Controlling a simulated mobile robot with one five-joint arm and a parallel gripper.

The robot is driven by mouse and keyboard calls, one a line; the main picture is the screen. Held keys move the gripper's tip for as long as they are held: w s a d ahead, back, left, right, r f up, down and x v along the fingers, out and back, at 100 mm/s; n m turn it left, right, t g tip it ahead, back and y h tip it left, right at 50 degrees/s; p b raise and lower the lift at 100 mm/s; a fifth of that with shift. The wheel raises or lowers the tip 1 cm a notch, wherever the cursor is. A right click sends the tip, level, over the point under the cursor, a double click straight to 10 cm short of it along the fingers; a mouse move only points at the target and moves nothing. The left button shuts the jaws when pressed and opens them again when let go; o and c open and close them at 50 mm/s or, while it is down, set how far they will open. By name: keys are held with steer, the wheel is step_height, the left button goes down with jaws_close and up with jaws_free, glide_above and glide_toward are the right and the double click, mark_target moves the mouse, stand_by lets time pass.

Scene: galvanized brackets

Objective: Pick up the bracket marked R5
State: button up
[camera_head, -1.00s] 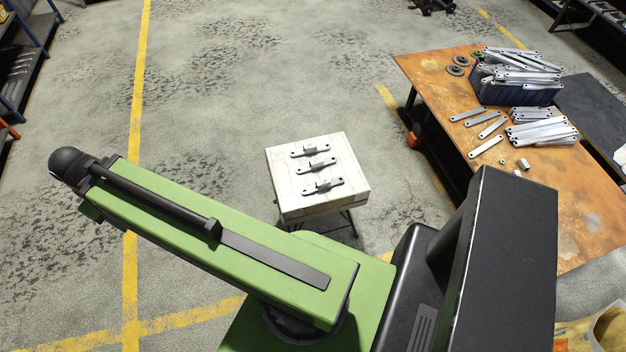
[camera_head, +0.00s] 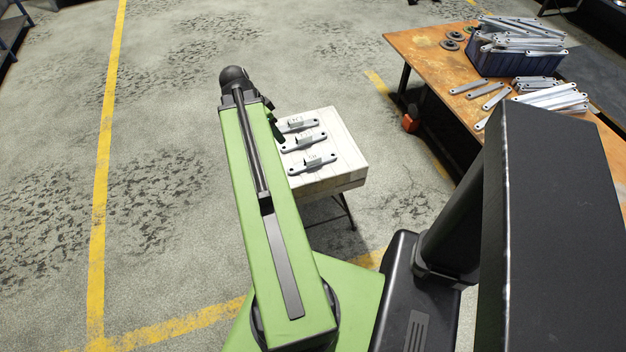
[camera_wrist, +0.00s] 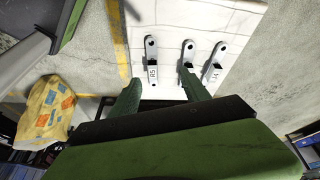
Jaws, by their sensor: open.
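Three grey metal brackets lie in a row on a small white-topped stand (camera_head: 345,150). In the wrist view, the left bracket (camera_wrist: 151,52) carries a label that looks like R5. The middle bracket (camera_wrist: 188,54) shows no readable label, and the right bracket (camera_wrist: 215,62) has a different mark, perhaps 14. The R5 one appears to be the nearest bracket (camera_head: 313,164) in the head view. My gripper (camera_wrist: 160,77) is open and empty, with green fingers apart. The R5 bracket shows between the fingertips, and the right fingertip overlaps the middle bracket. The head view mostly hides my gripper behind my arm.
A rusty orange table (camera_head: 420,50) stands to the right, with a dark bin (camera_head: 490,62) full of metal strips and more loose strips. In the wrist view, a yellow patterned bag (camera_wrist: 45,105) lies at the left. Open concrete floor lies left of the stand.

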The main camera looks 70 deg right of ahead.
steer(key=s+d+f+m, duration=0.2)
steer(key=s+d, duration=0.1)
steer(key=s, duration=0.2)
steer(key=b, duration=1.2)
glide_toward(312, 157)
steer(key=shift+m+g, duration=0.3)
steer(key=shift+g, duration=0.1)
steer(key=x, duration=0.2)
steer(key=w+x, duration=0.1)
steer(key=x, duration=0.2)
steer(key=shift+f, duration=0.3)
steer(key=shift+s+d+f, duration=0.1)
steer(key=shift+s+f, duration=0.05)
steer(key=b+x, duration=0.4)
steer(key=x, duration=0.1)
steer(key=shift+s+f+b, duration=0.1)
steer(key=shift+b, duration=0.3)
steer(key=shift+c, duration=0.2)
jaws_close()
